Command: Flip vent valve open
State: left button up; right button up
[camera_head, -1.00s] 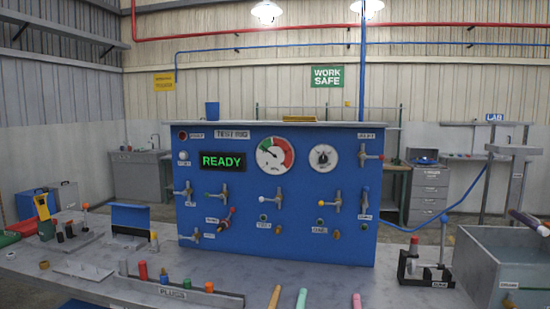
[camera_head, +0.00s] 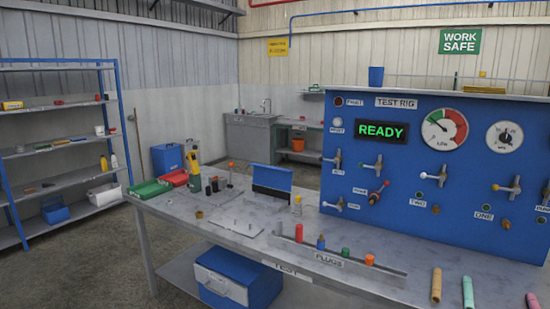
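The blue test rig panel (camera_head: 400,175) stands on the bench and its right side is cut off by the picture edge. Its green display (camera_head: 382,131) reads READY. Neither gripper is in view.
The grey bench (camera_head: 205,228) carries a plug rack (camera_head: 335,256), green (camera_head: 150,189) and red trays, and several coloured rods at the front right. A blue toolbox (camera_head: 238,278) sits below. Shelving (camera_head: 62,145) stands at left, with open floor between.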

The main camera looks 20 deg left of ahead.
aim_at(336, 160)
jog(key=j+u, duration=0.2)
jog(key=j, duration=0.7)
jog(key=i+j+z, duration=0.1)
jog(key=i+j, duration=0.15)
jog(key=i, duration=0.35)
jog(key=i+j+z, duration=0.15)
jog(key=i, duration=0.4)
jog(key=i+j+z, duration=0.1)
jog(key=i+j, duration=0.35)
jog(key=i+j+z, duration=0.15)
jog(key=i+j, duration=0.25)
jog(key=i, duration=0.25)
